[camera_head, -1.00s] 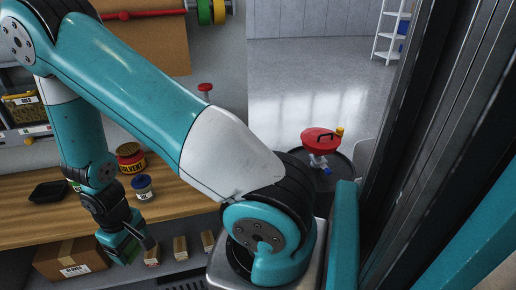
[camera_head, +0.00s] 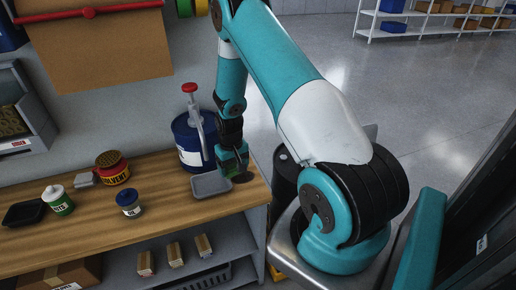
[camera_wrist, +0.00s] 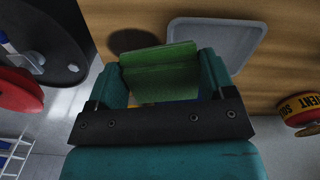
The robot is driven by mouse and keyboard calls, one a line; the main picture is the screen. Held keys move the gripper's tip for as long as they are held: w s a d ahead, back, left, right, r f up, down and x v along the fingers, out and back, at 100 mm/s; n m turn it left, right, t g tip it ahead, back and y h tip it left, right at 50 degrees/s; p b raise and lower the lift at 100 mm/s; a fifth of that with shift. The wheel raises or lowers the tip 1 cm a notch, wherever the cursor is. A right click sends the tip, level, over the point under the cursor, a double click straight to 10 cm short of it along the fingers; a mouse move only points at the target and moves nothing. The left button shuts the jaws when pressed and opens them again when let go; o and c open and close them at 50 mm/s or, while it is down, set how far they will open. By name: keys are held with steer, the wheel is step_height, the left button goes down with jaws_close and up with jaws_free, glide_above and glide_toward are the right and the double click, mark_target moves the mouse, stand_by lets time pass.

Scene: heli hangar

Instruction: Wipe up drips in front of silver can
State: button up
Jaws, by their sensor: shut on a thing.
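My gripper (camera_head: 234,163) is shut on a green sponge-like pad (camera_wrist: 160,66), above the bench's right end. A dark round patch (camera_wrist: 133,40) lies on the wood just beyond the pad in the wrist view. It also shows below my gripper in the head view (camera_head: 243,178). A gap between pad and wood cannot be judged clearly. A small can with a blue lid (camera_head: 129,204) and pale body stands left on the bench; I cannot tell whether it is the silver can. No drips show clearly in front of it.
A shallow grey tray (camera_head: 211,185) lies beside the dark patch. A blue drum with a pump (camera_head: 188,142) stands behind it. The bench (camera_head: 170,190) has bare wood between.

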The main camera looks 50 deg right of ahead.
steer(key=s+d+m, duration=0.2)
steer(key=d, duration=0.7)
steer(key=b, duration=0.3)
glide_above(255, 177)
steer(key=shift+f, duration=2.95)
steer(key=shift+f+b, duration=0.7)
steer(key=shift+f, duration=0.3)
steer(key=shift+w, duration=0.1)
